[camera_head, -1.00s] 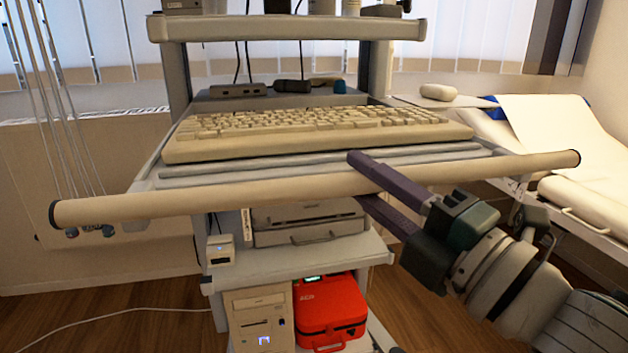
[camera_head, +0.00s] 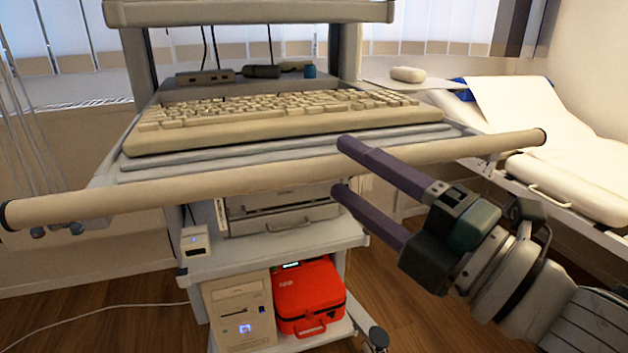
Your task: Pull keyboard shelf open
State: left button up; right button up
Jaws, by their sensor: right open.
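The keyboard shelf (camera_head: 150,167) is a grey board on the cart, with a beige keyboard (camera_head: 285,118) lying on it. A long beige handle bar (camera_head: 230,182) with dark end caps runs along the front. My right gripper (camera_head: 342,167) comes in from the lower right, open and empty. Its upper purple finger passes across the bar and its tip shows just above the bar. The lower finger's tip shows just below the bar. I cannot tell whether either finger touches it. My left gripper is not in view.
Below the shelf are a grey device (camera_head: 285,222), a small white box (camera_head: 195,240), a beige computer (camera_head: 240,310) and a red case (camera_head: 308,298). An examination couch (camera_head: 545,110) stands at the right. Bare wooden floor (camera_head: 400,275) lies right of the cart.

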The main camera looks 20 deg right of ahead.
jog(key=v, duration=0.6)
jog(key=shift+s+d, duration=0.15)
jog(key=shift+s, duration=0.2)
